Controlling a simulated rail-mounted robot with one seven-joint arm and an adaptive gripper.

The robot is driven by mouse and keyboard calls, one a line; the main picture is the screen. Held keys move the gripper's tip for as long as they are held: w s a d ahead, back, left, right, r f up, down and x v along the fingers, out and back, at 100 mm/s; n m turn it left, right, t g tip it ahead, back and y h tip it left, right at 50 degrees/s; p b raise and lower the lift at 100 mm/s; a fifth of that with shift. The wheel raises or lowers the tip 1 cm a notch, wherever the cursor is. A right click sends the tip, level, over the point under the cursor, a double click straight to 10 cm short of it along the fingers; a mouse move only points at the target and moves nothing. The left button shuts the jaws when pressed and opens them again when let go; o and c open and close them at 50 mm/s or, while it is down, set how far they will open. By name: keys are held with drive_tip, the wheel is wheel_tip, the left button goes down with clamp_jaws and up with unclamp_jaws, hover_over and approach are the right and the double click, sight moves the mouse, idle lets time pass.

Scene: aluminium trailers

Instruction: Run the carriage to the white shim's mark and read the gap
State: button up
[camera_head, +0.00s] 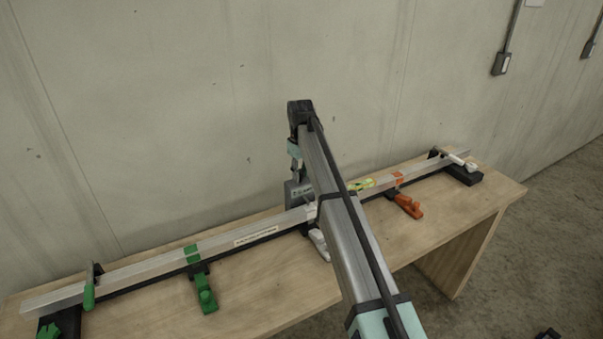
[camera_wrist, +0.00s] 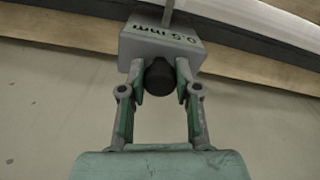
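A long aluminium bar (camera_head: 140,265) lies along the bench. A grey block (camera_head: 298,192) stands at its middle, partly hidden by my arm. In the wrist view this block (camera_wrist: 160,42) carries dark lettering that seems to read 0.5 mm, upside down. My gripper (camera_wrist: 160,78) has its two fingers around the block's dark round knob (camera_wrist: 160,76) and appears shut on it. A white piece (camera_head: 319,244) sticks out in front of the bar just below the block. My arm hides part of the bar there. I cannot read a gap.
A green clamp (camera_head: 205,290) with green tape sits left on the bar, an orange clamp (camera_head: 406,205) with orange tape right. A yellow-green piece (camera_head: 361,184) lies between block and orange tape. End supports stand at both bar ends. A concrete wall (camera_head: 180,100) rises behind.

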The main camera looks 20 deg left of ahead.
drive_tip(key=o, duration=0.4)
drive_tip(key=shift+f, duration=0.1)
wheel_tip(320, 180, up, 12)
drive_tip(key=shift+r, duration=0.1)
idle(0.4)
